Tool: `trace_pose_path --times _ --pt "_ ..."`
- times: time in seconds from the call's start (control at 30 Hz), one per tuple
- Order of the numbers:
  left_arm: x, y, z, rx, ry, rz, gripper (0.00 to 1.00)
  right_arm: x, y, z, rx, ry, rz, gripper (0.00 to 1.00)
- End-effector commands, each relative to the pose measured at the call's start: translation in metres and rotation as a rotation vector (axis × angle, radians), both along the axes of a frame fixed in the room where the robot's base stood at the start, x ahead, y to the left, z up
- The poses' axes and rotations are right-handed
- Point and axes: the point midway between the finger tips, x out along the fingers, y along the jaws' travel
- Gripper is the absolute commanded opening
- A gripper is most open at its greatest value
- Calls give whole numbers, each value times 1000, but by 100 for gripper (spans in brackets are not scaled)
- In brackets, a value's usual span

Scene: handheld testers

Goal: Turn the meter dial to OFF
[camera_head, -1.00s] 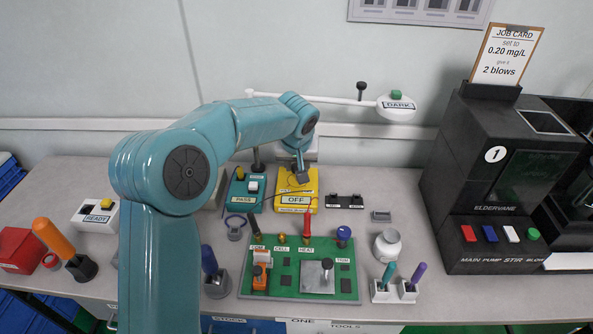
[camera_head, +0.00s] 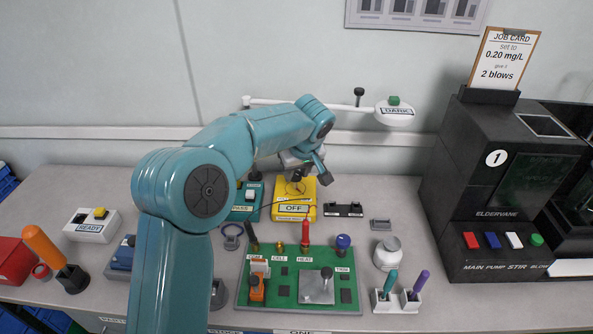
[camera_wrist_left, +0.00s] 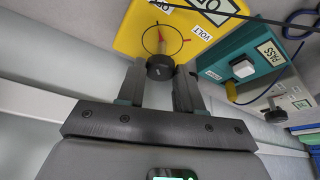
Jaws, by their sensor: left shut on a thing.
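The yellow meter (camera_head: 293,209) sits at the back of the bench, with an OFF label on its front part. In the left wrist view its yellow face (camera_wrist_left: 135,32) carries OFF and VOLT labels and a thin dark ring with a red mark. The dark round dial knob (camera_wrist_left: 160,67) stands out from that face. My left gripper (camera_wrist_left: 159,80) is shut on the dial knob, one finger on each side. In the head view the left gripper (camera_head: 298,177) is over the meter's back part and hides the knob. Which label the dial points to is unclear. My right gripper is not seen.
A teal PASS tester (camera_head: 243,208) stands close left of the meter. A green circuit board (camera_head: 285,297) lies in front. A white lamp arm marked DARK (camera_head: 394,112) reaches over the back. The black ELDERVANE machine (camera_head: 510,185) is at right.

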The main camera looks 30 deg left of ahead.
Motion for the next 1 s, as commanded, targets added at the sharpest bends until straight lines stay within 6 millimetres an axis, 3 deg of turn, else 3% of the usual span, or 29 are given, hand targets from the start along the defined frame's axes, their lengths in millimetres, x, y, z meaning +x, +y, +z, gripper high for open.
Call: trace_pose_path --times 0.2,0.23,0.3,0.67,0.77,1.0 --pt "0 0 0 -1 -2 0 5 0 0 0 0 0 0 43" --pt "0 0 0 -1 -2 0 42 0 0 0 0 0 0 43" --pt "0 0 0 -1 -2 -1 61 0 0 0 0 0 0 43" --pt "-1 -2 5 0 -2 -2 61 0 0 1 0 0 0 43" --pt "-3 -6 19 0 -4 -2 61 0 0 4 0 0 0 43" --pt "-17 -26 78 0 -6 -4 61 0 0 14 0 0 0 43"
